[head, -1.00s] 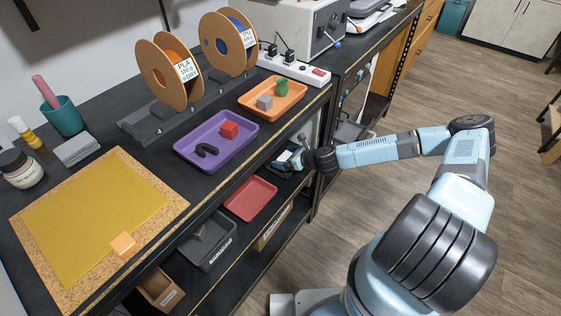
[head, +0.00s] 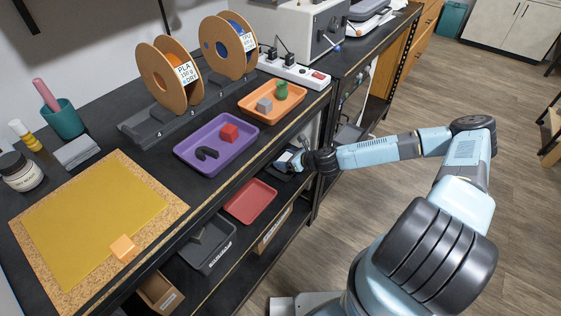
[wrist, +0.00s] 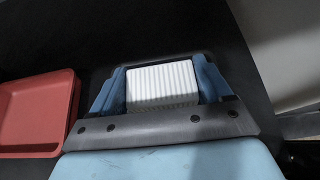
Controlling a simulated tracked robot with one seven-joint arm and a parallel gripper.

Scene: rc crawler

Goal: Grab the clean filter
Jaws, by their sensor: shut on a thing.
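The clean filter is a white pleated block (wrist: 162,84) seen in the wrist view. My gripper (wrist: 160,72) has its two blue fingers on the left and right sides of it and is shut on it. A dark tray-like rim shows behind the filter. In the head view my gripper (head: 289,159) reaches in at the right end of the lower shelf, below the bench top. The filter is small and mostly hidden there.
A red tray (head: 250,201) lies to the left on the shelf and also shows in the wrist view (wrist: 38,110). A grey bin (head: 207,245) stands further left. The bench edge above holds a purple tray (head: 190,152) and an orange tray (head: 262,113).

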